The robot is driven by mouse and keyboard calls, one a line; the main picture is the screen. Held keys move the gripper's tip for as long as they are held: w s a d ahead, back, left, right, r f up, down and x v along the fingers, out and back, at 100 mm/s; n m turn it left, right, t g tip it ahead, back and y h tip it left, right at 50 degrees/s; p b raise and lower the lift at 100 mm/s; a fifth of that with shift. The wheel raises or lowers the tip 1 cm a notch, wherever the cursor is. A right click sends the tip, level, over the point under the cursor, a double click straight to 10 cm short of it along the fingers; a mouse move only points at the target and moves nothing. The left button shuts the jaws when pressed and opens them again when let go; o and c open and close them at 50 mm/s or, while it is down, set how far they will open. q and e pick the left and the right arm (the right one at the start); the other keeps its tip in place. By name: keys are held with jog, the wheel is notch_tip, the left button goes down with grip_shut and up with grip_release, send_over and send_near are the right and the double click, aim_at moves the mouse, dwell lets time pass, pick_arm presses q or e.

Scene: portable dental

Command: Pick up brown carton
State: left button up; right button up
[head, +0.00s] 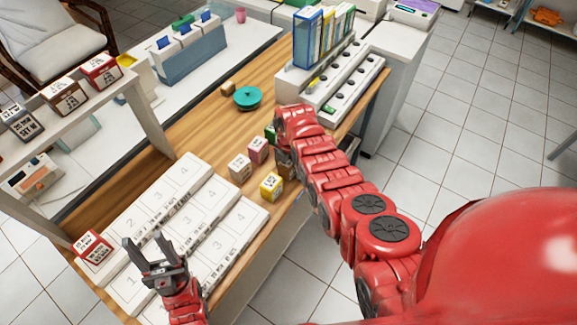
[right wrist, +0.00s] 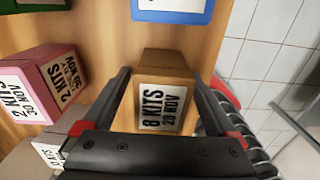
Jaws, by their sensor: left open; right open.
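A brown carton (right wrist: 166,66) with a white label reading "8 KITS 20 NOV" stands on the wooden table. In the right wrist view it lies between the two spread fingers of my right gripper (right wrist: 161,78), which is open. The palm hides its near end. In the head view the brown carton (head: 288,169) is mostly hidden behind my right gripper and arm. My left gripper (head: 146,243) is open and empty above the numbered white trays, far left of the carton.
Pink (head: 257,150), white (head: 240,168) and yellow (head: 271,185) cartons stand close to the brown one. A blue-edged item (right wrist: 172,10) lies just beyond it. A turquoise disc (head: 247,97) and a rack (head: 330,82) are farther back. The table's edge is close on the right.

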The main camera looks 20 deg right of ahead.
grip_shut()
dwell(0.5)
jog(key=shift+r, duration=0.25)
